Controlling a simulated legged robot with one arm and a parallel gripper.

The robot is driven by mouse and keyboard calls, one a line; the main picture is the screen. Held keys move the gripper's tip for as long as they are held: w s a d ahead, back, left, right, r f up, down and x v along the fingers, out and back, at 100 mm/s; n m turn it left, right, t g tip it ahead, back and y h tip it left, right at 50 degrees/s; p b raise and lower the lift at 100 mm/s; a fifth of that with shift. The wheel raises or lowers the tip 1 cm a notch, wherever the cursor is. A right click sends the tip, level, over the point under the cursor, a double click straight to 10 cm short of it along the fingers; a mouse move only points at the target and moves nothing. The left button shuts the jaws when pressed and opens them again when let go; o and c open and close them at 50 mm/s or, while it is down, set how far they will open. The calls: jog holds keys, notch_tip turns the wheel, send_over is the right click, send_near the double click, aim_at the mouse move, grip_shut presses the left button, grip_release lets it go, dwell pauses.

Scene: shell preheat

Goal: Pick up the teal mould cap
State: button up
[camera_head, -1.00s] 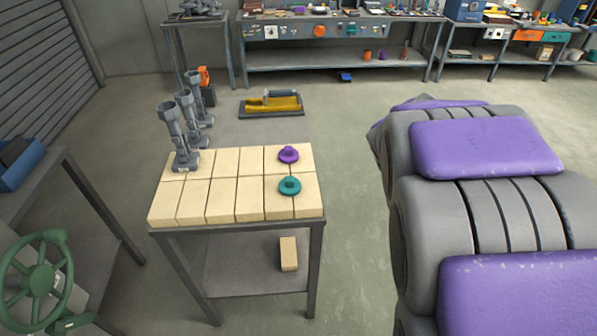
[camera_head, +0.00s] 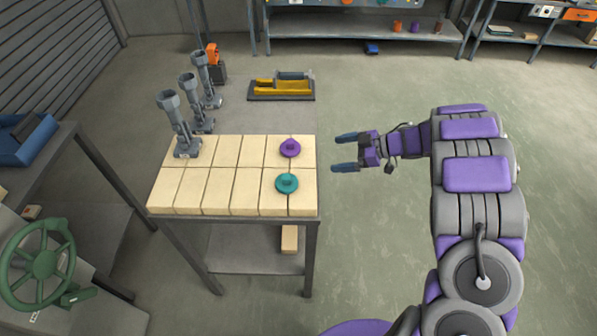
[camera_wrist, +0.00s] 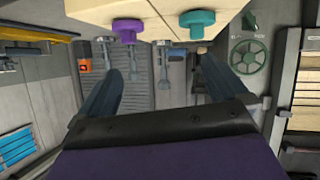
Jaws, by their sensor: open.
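The teal mould cap (camera_head: 287,183) is a round disc with a small raised knob. It lies on the pale blocks at the right front of the table, and shows at the top of the wrist view (camera_wrist: 197,19). A purple cap (camera_head: 290,148) of like shape lies just behind it; it is also in the wrist view (camera_wrist: 127,27). My gripper (camera_head: 345,153) is open and empty, to the right of the table and apart from both caps. Its two fingers point left towards the table.
Pale blocks (camera_head: 190,190) cover the front of the metal table. Several grey upright stands (camera_head: 180,125) are at its left. A yellow-handled tool (camera_head: 281,87) lies at the back. A green handwheel (camera_head: 38,263) is at lower left. The floor right of the table is clear.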

aim_at(291, 180)
jog(key=s+a+f, duration=0.1)
jog(key=a+f, duration=0.1)
jog(key=a, duration=0.1)
jog(key=s+a+f+g+y+b, duration=0.1)
jog(key=a, duration=0.3)
jog(key=s+a+f+g, duration=0.1)
jog(key=a+f, duration=0.1)
jog(key=a, duration=0.2)
jog(key=shift+s+a+f+n+b, duration=0.2)
jog(key=shift+f+n+b, duration=0.1)
jog(key=shift+n+b, duration=0.1)
jog(key=x, duration=0.2)
jog(key=b+x, duration=0.1)
jog(key=x, duration=0.2)
jog(key=shift+s+d+f, duration=0.1)
jog(key=shift+d+f, duration=0.05)
jog(key=shift+f, duration=0.1)
jog(key=shift+a+f+b, duration=0.15)
jog(key=shift+a+b, duration=0.15)
jog(key=shift+a, duration=0.2)
jog(key=shift+c, duration=0.3)
jog(key=c, duration=0.9)
